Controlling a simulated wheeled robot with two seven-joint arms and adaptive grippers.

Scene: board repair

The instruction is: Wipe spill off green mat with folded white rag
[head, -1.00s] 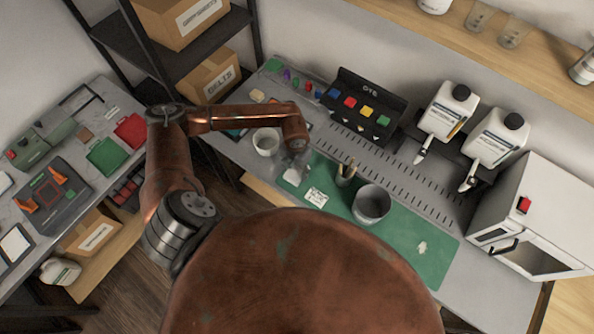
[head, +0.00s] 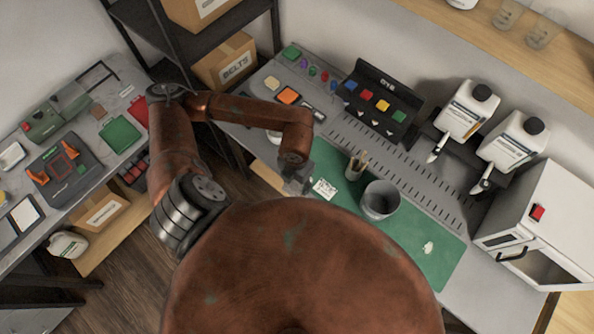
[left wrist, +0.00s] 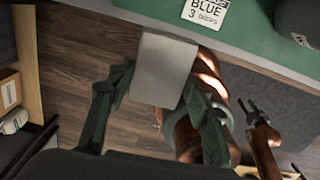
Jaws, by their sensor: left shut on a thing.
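The green mat (head: 410,262) lies along the front of the bench, with a small pale spill (head: 428,248) near its right end. My left gripper (head: 295,187) is at the mat's left front edge. In the left wrist view, it (left wrist: 155,95) is shut on the folded white rag (left wrist: 165,65), which hangs between the fingers over the bench's front edge, with floor below. In the head view the rag is hidden. My right gripper (left wrist: 248,108) shows small in the left wrist view, its dark fingers seemingly apart and empty. It is not visible in the head view.
A printed card (head: 325,188), a cup of sticks (head: 355,165) and a grey pot (head: 381,200) stand on the mat left of the spill. A dye rack (head: 375,103), two white jugs (head: 466,110) and a white oven (head: 545,225) line the back and right.

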